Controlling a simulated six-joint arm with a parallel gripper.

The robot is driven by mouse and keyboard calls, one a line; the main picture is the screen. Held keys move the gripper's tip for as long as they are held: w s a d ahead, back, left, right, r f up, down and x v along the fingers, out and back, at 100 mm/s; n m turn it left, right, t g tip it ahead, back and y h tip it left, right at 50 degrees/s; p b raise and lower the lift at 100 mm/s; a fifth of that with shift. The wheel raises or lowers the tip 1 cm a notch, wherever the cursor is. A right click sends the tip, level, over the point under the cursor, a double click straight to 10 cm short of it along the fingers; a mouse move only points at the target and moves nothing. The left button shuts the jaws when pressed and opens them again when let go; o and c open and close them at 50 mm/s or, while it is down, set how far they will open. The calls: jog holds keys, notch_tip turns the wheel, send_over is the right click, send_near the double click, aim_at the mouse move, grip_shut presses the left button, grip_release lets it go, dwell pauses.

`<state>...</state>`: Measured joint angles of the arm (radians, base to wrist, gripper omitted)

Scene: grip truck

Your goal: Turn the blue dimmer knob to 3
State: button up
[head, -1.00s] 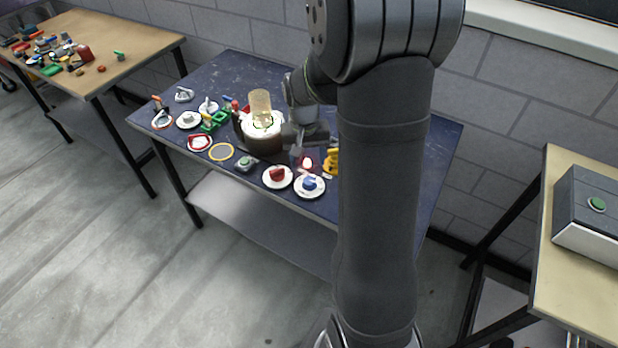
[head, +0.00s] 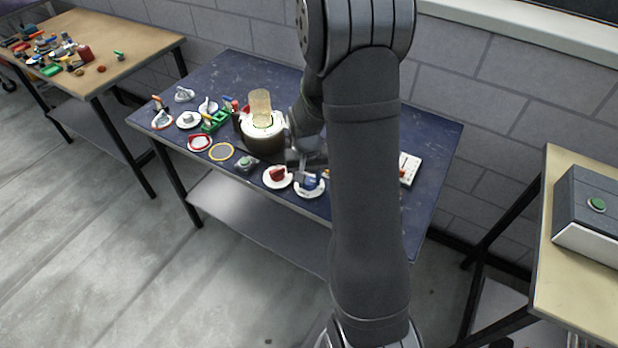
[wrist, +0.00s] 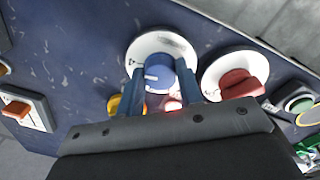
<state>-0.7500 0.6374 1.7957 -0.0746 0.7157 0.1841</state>
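The blue dimmer knob (wrist: 160,73) sits on a round white dial (wrist: 176,42) on the dark blue table. In the wrist view it shows between the two fingers of my gripper (wrist: 161,82), with one finger on each side. The fingers look apart from the knob, and I cannot tell how far above the table they are. A pale pointer mark shows on the knob, but the dial's numbers are too small to read. In the head view my gripper (head: 306,166) is over the blue knob (head: 308,181) and partly hides it and its dial (head: 311,193).
A red knob (wrist: 239,83) on a white dial stands close beside the blue one. The table's front edge is close.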

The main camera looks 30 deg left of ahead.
jog(key=c, duration=0.4)
jog(key=n, duration=0.3)
jog(key=shift+d+n, duration=0.1)
jog(key=shift+n, duration=2.2)
jog(key=o, duration=1)
